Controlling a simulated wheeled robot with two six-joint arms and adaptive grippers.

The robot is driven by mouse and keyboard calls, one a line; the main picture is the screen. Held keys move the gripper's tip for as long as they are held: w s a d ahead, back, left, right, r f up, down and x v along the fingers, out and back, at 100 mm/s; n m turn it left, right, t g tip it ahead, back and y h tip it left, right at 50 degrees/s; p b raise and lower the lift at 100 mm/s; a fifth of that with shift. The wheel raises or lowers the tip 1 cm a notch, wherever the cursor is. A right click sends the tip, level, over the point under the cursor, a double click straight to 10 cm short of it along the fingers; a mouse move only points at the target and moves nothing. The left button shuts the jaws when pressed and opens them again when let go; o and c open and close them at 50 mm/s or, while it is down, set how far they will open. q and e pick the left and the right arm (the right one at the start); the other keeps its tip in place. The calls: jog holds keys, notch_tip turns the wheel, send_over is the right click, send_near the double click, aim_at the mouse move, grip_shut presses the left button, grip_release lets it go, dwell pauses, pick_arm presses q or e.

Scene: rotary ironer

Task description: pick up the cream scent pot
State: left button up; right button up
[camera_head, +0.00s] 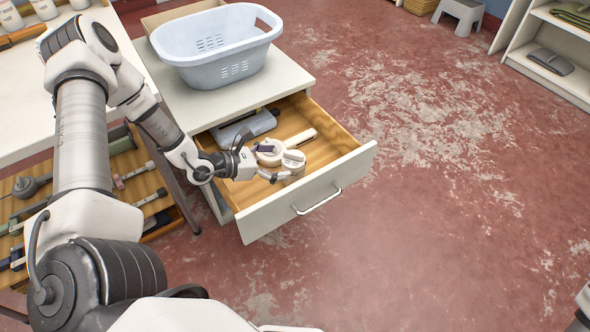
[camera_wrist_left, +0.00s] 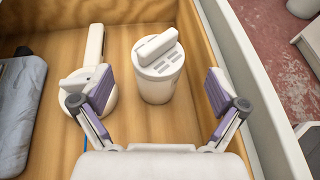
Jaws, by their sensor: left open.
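The cream scent pot (camera_head: 293,161) stands in the open drawer, near its front. In the left wrist view the pot (camera_wrist_left: 161,80) is a pale round tub with slots in its lid and a light bar across the top. My left gripper (camera_head: 271,164) reaches into the drawer from the left. In the wrist view its purple-padded fingers (camera_wrist_left: 160,90) are spread wide, with the pot ahead and between them, not gripped. The pot's lower part is partly hidden in the head view. My right gripper is out of view.
A pale round item with a long handle (camera_wrist_left: 96,82) lies left of the pot, close to the left finger. A grey-blue case (camera_wrist_left: 20,105) lies farther left. The drawer's front wall (camera_head: 310,190) is close on the right. A basket (camera_head: 216,45) stands on the cabinet above.

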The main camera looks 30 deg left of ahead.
aim_at(290, 160)
pick_arm(q)
jog(key=b+x, duration=0.1)
jog(key=x, duration=0.1)
jog(key=b+x, duration=0.1)
jog(key=x, duration=0.2)
jog(key=shift+w+f+b, duration=0.1)
jog(key=shift+f+b, duration=0.25)
jog(key=shift+b, duration=0.05)
jog(key=shift+w, duration=0.2)
jog(key=shift+r, duration=0.15)
jog(key=c, duration=1.6)
jog(key=shift+c, duration=0.2)
